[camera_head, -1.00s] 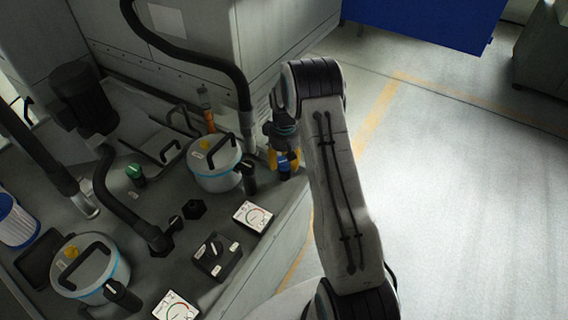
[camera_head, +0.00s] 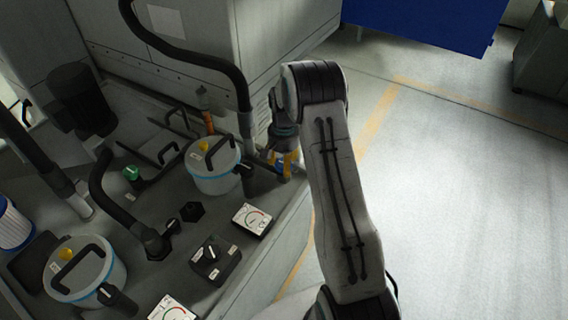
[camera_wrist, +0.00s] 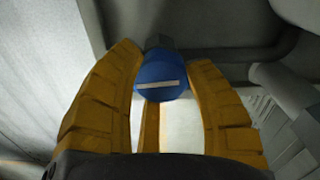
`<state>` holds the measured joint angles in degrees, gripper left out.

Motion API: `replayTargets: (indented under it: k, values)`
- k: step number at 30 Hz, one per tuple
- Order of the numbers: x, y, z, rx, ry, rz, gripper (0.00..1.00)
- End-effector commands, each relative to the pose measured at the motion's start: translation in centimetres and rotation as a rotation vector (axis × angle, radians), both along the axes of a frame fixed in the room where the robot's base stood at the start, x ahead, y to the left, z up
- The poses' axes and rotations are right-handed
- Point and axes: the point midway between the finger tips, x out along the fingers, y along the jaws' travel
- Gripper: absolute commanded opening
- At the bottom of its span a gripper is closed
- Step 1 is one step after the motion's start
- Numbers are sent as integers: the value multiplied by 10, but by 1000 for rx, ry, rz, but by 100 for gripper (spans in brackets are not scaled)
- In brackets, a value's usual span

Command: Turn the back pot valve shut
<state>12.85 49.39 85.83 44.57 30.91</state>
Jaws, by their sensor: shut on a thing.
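The back pot (camera_head: 217,171) is a grey lidded pot with a blue band, a black handle and a yellow knob. A blue valve knob (camera_head: 284,163) stands at the bench's right edge, to the right of this pot. My gripper (camera_head: 288,160) reaches down onto it. In the wrist view the blue knob (camera_wrist: 160,78), with a pale line across its face, sits between the yellow fingers of my gripper (camera_wrist: 163,100), which are shut on it. The pale line lies nearly level there. The pipe behind the knob is mostly dark and partly hidden.
A front pot (camera_head: 84,270) stands at lower left. A black switch box (camera_head: 214,260) and a white dial gauge (camera_head: 251,219) lie near the bench edge. A black hose (camera_head: 200,62) rises behind the back pot. The floor (camera_head: 455,190) at right is clear.

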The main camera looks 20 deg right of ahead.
Motion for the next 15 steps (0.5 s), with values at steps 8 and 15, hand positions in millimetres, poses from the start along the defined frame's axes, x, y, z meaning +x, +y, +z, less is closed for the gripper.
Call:
replayTargets:
  k: [8,15]
  values:
    - [-5,2,-4,4,18,-68,16]
    - [-5,3,-4,3,19,-80,16]
